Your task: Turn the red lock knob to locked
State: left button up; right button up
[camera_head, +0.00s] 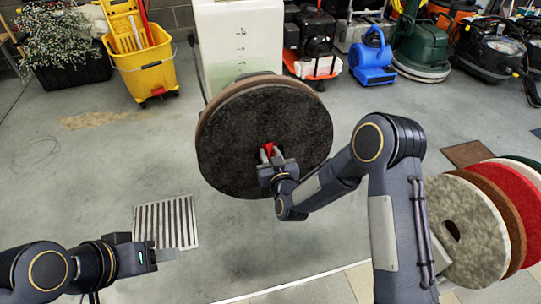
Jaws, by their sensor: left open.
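The red lock knob (267,149) is at the centre of a large round black pad (235,125), which stands tilted and faces me. My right gripper (267,155) is at the pad's centre with its fingers on either side of the red knob, shut on it. The fingers and wrist hide part of the knob, and its lock marking cannot be read. My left gripper (167,256) is open and empty at the lower left, low over the floor and well apart from the pad.
A white tank (240,35) stands behind the pad. A yellow mop bucket (145,68) is at the upper left, and a blue blower (372,60) and floor machines are at the back. Round pads (470,225) stand at the right. A floor grate (165,220) lies near my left gripper.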

grip_shut()
jog(key=shift+f+b, duration=0.15)
jog(key=shift+b, duration=0.15)
jog(key=m+b, duration=0.4)
jog(key=m, duration=0.1)
jog(key=shift+f, duration=0.1)
jog(key=shift+m+b, duration=0.4)
jog(key=shift+m, duration=0.2)
jog(key=shift+r+m, duration=0.25)
jog(key=shift+m, duration=0.15)
